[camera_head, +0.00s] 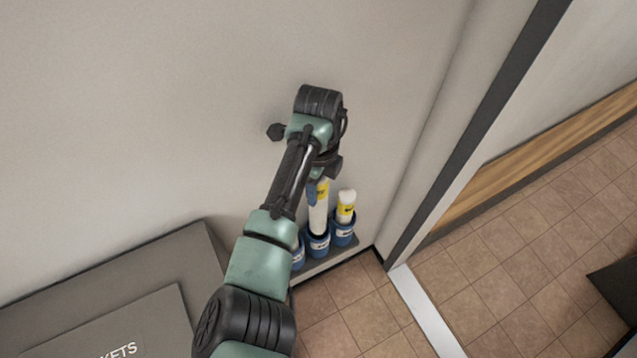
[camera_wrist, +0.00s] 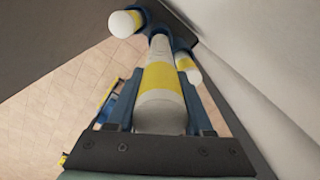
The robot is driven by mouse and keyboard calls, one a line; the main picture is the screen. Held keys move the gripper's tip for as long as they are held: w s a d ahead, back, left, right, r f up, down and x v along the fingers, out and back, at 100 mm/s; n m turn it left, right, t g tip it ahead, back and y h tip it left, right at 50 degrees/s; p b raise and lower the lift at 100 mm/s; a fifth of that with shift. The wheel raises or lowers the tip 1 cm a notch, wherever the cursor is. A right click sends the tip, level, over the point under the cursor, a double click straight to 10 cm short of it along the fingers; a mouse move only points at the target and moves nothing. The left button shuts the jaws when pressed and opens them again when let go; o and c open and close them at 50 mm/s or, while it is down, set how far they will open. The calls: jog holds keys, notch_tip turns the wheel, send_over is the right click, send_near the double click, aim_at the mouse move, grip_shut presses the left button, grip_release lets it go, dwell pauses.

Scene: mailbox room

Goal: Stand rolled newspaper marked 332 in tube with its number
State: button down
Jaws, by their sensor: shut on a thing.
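My gripper (camera_head: 319,178) is shut on a white rolled newspaper (camera_head: 318,215) with a yellow band, held roughly upright. In the wrist view, the roll (camera_wrist: 161,112) sits between the fingers (camera_wrist: 160,118) and runs away from the camera. Its far end meets the mouth of the middle blue tube (camera_head: 318,245); how deep it is inside cannot be told. Blue tubes also stand to the right (camera_head: 342,236) and left (camera_head: 298,259), the left one partly hidden by my arm. The numbers on tubes and roll are too small to read.
Another yellow-banded roll (camera_head: 346,206) stands in the right tube. The wrist view shows rolls on both sides of the held one, at left (camera_wrist: 124,23) and right (camera_wrist: 188,69). A wall is close behind; a grey box (camera_head: 120,300) is at lower left, a doorway at right.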

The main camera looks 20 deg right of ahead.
jog(key=shift+f+b, duration=3.75)
jog(key=shift+f, duration=1.45)
jog(key=shift+c, duration=1.1)
grip_release()
jog(key=shift+r, duration=0.1)
notch_tip(320, 180, up, 13)
jog(key=b, duration=0.2)
